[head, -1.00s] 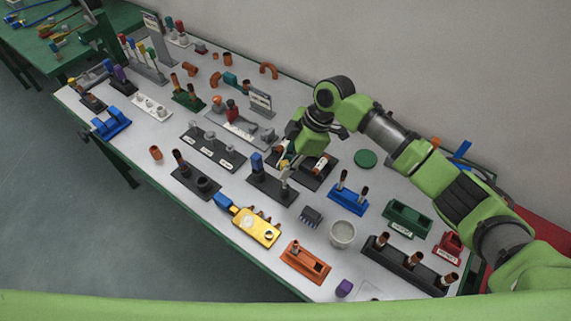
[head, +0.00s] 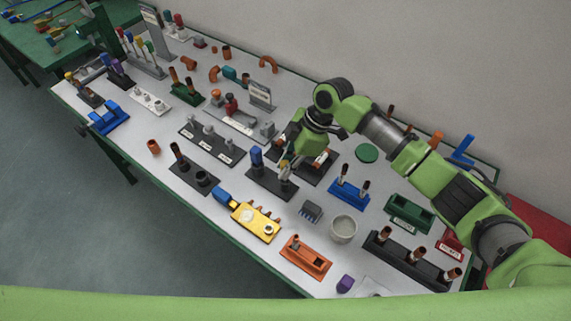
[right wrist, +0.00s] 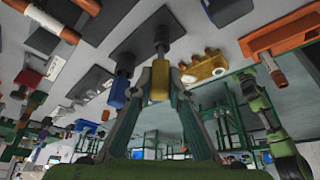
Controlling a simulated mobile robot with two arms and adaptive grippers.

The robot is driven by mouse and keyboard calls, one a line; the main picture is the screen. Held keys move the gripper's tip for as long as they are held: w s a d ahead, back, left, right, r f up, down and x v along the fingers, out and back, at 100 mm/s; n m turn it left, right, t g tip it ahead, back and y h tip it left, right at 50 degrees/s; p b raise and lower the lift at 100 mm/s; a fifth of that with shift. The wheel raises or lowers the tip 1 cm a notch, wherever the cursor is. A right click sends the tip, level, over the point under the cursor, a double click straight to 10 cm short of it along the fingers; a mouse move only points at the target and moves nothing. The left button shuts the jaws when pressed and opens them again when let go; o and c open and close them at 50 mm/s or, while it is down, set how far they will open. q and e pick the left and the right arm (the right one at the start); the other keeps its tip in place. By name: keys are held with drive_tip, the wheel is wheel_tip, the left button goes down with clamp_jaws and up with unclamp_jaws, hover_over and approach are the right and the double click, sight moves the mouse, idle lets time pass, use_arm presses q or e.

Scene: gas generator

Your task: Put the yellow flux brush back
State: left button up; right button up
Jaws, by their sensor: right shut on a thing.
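My right gripper (head: 286,170) is shut on the yellow flux brush (right wrist: 160,80), holding its yellow handle between the fingertips. The brush is mostly hidden by the fingers in the head view. The black brush holder (head: 262,185) lies under the gripper and also shows in the right wrist view (right wrist: 140,33). The brush lines up with the holder's free end, beside a blue brush (head: 256,158) standing in the other end. I cannot tell how deep the yellow brush sits in the holder.
Close by are a yellow block (head: 254,222), a small dark grey block (head: 311,211), a blue holder (head: 348,194) and a white cup (head: 343,229). A black holder with grey pegs (head: 211,145) lies to the left. The wall runs behind the table.

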drive_tip(key=o, duration=1)
drive_tip(key=shift+f, duration=0.1)
drive_tip(key=v, duration=1.2)
